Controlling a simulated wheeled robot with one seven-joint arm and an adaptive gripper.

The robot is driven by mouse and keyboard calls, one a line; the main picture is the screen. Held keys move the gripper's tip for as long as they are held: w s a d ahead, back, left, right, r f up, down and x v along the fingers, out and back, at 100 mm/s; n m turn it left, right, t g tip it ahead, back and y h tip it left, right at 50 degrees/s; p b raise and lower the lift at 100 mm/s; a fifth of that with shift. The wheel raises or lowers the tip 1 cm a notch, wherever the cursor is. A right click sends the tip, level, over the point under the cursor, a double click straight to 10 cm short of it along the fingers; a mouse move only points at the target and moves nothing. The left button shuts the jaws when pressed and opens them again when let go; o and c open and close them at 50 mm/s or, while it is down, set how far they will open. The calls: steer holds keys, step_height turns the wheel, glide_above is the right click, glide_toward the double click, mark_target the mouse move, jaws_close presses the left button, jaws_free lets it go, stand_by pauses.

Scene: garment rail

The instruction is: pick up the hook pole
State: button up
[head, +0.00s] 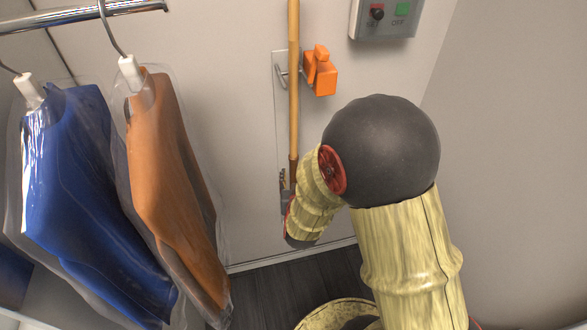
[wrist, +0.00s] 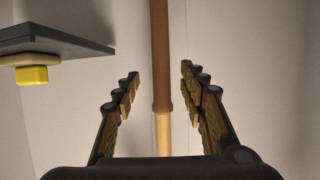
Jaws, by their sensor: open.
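The hook pole (head: 294,80) is a long pale wooden pole standing upright against the back wall, with a brown sleeve on its lower part. Its top is out of view. My gripper (head: 286,185) is at the sleeve's height, partly hidden by my own wrist. In the wrist view the pole (wrist: 161,60) runs between the two fingers of my gripper (wrist: 160,78). The fingers are open, with a gap on both sides of the pole. The sleeve's edge, with pale wood beyond it, shows between the fingers.
An orange clip (head: 321,72) on a wall plate sits beside the pole. A control box (head: 385,32) is at upper right. Bagged blue (head: 85,185) and orange (head: 165,170) garments hang from a rail (head: 85,14) at left. A grey slab with a yellow knob (wrist: 32,75) shows at left.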

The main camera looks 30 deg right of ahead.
mark_target(294, 171)
steer(key=b+x, duration=0.2)
steer(key=x, duration=0.3)
steer(key=shift+w+d, duration=0.15)
steer(key=shift+w, duration=0.3)
steer(key=shift+c, duration=1.4)
steer(key=c, duration=0.7)
steer(key=shift+r, duration=0.1)
jaws_close()
